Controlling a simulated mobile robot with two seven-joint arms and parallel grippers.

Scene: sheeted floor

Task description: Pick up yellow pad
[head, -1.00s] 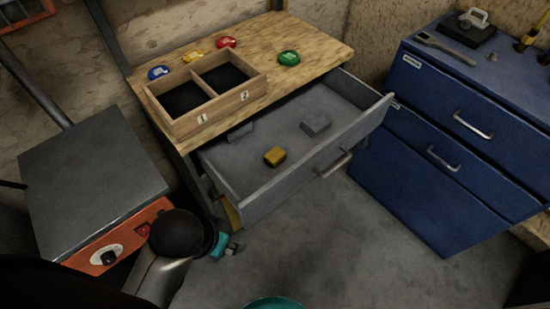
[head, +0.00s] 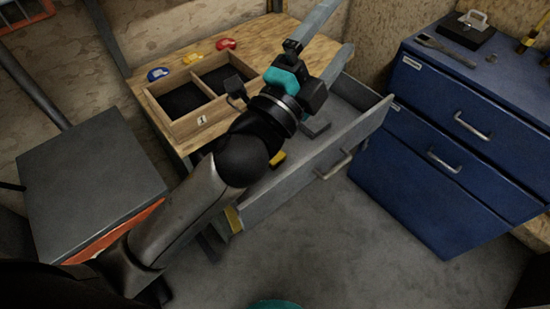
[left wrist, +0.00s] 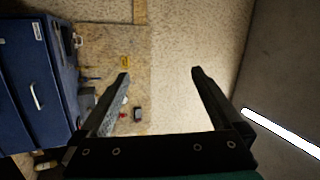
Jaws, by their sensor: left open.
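The yellow pad (head: 278,159) lies in the open grey drawer (head: 290,190), mostly hidden behind my left arm in the head view; only a small part shows. A grey pad (head: 316,127) lies farther right in the same drawer, partly covered by my wrist. My left gripper (head: 340,27) is raised over the drawer and workbench, beyond the yellow pad, with its fingers apart and pointing up toward the back wall. In the left wrist view the gripper (left wrist: 160,73) is open and empty, facing the wall.
A two-part wooden box (head: 184,132) stands on the workbench (head: 150,83), with blue, yellow and red items behind it. A blue drawer cabinet (head: 450,130) stands right, with tools on top. A grey-topped orange unit (head: 88,175) stands left. The floor in front is clear.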

